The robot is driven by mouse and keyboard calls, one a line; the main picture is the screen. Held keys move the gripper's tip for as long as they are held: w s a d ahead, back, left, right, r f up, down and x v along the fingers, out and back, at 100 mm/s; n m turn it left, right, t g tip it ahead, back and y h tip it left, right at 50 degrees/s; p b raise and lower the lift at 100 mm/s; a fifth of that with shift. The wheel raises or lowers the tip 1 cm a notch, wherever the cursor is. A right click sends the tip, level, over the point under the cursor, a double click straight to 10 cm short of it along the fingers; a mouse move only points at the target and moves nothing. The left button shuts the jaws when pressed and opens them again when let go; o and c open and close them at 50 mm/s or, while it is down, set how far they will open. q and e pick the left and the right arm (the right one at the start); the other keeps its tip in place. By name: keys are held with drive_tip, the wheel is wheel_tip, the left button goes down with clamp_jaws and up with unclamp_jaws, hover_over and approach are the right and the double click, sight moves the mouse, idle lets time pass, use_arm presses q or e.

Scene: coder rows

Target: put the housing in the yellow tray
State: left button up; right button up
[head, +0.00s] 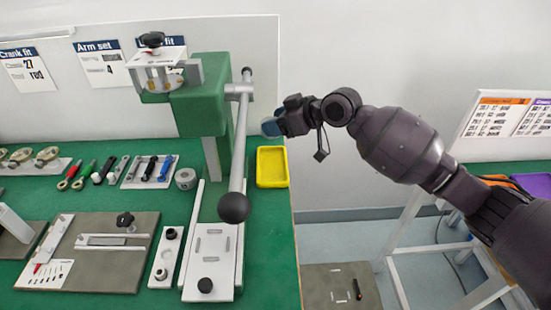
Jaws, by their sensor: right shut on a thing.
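The yellow tray (272,167) lies on the green bench near its right edge, beside the green press; it looks empty. My right gripper (279,124) is above and slightly right of the tray, apart from it. It is shut on a small blue piece (270,127), probably the housing, which is mostly hidden by the fingers. My left gripper is not in view.
A green press (205,100) with a long lever ending in a black ball (233,207) stands left of the tray. Tools (100,172), a grey tape roll (185,178) and fixture boards (100,250) fill the left. Right of the bench is open floor with a white frame.

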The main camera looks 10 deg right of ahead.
hover_over(277, 168)
wheel_tip(277, 168, down, 5)
drive_tip(key=shift+s+f+b, duration=0.1)
drive_tip(key=shift+f+b, duration=0.4)
drive_tip(key=shift+f, duration=0.1)
wheel_tip(277, 168, down, 5)
drive_tip(key=shift+f+b, duration=0.1)
drive_tip(key=shift+b, duration=0.5)
drive_tip(key=shift+f, duration=0.15)
drive_tip(key=o, duration=1)
